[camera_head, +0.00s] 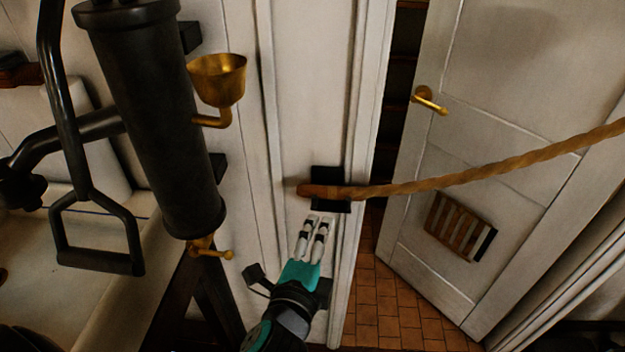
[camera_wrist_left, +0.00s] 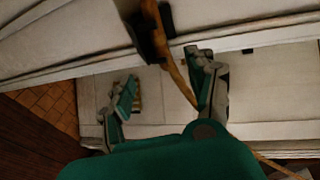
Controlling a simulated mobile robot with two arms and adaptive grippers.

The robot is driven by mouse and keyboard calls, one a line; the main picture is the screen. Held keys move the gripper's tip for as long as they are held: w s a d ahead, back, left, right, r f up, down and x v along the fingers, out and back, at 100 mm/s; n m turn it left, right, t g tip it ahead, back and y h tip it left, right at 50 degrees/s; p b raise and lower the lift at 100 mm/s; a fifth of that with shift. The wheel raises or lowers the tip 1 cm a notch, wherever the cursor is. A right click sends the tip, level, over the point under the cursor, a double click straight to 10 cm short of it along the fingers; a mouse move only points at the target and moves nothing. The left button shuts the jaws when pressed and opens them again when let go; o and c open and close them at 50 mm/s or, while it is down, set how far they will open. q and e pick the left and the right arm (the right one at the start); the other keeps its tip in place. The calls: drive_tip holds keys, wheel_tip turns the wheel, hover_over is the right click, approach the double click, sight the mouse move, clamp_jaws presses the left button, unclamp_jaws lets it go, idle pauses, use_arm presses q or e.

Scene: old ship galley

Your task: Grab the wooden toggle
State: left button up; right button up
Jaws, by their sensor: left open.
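The wooden toggle (camera_head: 318,190) is a short reddish-brown piece at the left end of a taut tan rope (camera_head: 480,176). It lies in front of a small black plate (camera_head: 327,174) on the white wall panel. My left gripper (camera_head: 317,221) is just below the toggle in the head view, pointing up at it, open and empty. In the left wrist view, the gripper's fingers (camera_wrist_left: 164,72) stand apart. The rope (camera_wrist_left: 178,78) runs between them there, and the black plate (camera_wrist_left: 153,40) is above. My right gripper is not in view.
A black cylinder (camera_head: 150,120) with a brass cup (camera_head: 218,80) and a black handle (camera_head: 98,235) stand at the left. A white door (camera_head: 480,130) with a brass handle (camera_head: 429,100) hangs ajar at the right. The rope crosses in front of it.

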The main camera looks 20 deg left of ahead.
use_arm(q)
drive_tip(key=p, duration=0.3)
approach(334, 196)
drive_tip(key=x, duration=0.5)
drive_tip(key=shift+w+d+r, duration=0.2)
drive_tip(key=shift+d+r, duration=0.05)
drive_tip(key=shift+x, duration=0.8)
drive_tip(key=x, duration=0.1)
drive_tip(key=p+x, duration=0.1)
drive_tip(key=x, duration=0.2)
drive_tip(key=shift+w+a+f, duration=0.1)
drive_tip(key=shift+a+f, duration=0.2)
drive_tip(key=shift+f, duration=0.05)
drive_tip(key=shift+w, duration=0.2)
drive_tip(key=shift+d, duration=0.1)
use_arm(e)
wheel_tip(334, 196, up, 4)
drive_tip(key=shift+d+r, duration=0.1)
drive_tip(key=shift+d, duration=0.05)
use_arm(q)
drive_tip(key=shift+s, duration=0.1)
drive_tip(key=shift+c, duration=0.8)
clamp_jaws()
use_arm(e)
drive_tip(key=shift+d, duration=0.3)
